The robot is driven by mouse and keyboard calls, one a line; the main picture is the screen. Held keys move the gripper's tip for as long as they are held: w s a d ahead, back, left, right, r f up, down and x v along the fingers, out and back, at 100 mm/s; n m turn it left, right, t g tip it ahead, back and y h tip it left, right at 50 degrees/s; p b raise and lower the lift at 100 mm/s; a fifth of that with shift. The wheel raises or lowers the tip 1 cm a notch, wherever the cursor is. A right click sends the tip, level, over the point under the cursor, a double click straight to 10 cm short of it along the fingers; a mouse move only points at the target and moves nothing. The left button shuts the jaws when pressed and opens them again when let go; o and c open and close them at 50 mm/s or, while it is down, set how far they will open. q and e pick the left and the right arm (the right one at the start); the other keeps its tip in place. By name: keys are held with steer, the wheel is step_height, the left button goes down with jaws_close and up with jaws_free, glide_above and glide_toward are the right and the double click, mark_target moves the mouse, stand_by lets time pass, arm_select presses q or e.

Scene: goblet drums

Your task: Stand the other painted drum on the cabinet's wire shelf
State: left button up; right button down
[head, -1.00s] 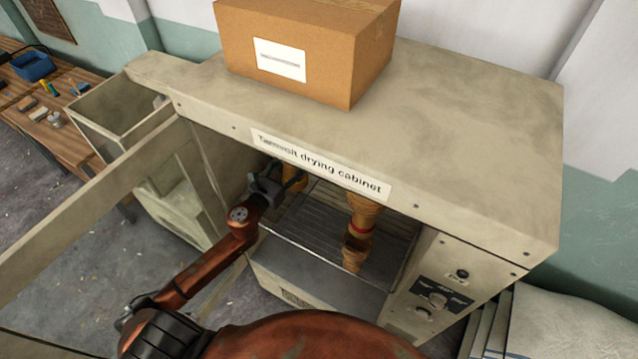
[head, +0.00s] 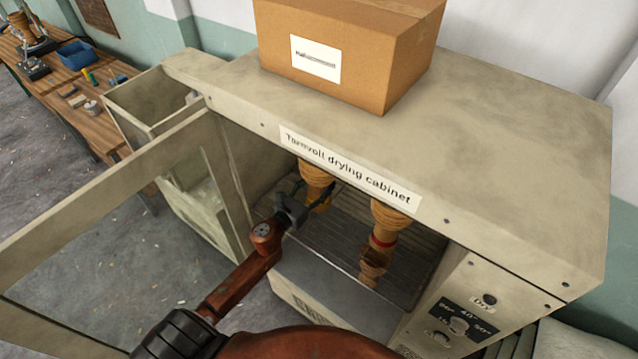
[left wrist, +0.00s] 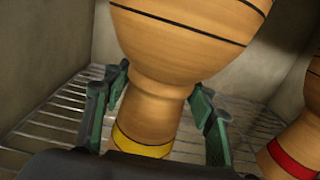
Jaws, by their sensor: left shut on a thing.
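A wooden goblet drum with a yellow band (left wrist: 142,141) fills the middle of the left wrist view, upright, bowl up, inside the cabinet; its upper part (head: 317,173) shows under the cabinet's top edge in the head view. My left gripper (head: 306,200) is shut on its narrow waist, a finger on each side (left wrist: 157,100). Its foot is hidden, so I cannot tell whether it touches the wire shelf (head: 345,225). A second drum with a red band (head: 383,242) stands on the shelf to its right, and also shows in the left wrist view (left wrist: 290,158). My right gripper is out of view.
The drying cabinet (head: 520,130) has its door (head: 110,190) swung open to the left. A cardboard box (head: 350,55) sits on top. The control panel (head: 465,315) is right of the opening. A wooden bench (head: 75,100) stands far left.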

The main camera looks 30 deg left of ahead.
arm_select(q)
steer(key=shift+f, duration=0.1)
steer(key=o, duration=1.8)
steer(key=shift+f, duration=0.1)
steer(key=shift+r, duration=0.35)
steer(key=s+a+b, duration=0.1)
steer(key=s, duration=1.1)
steer(key=shift+f, duration=0.1)
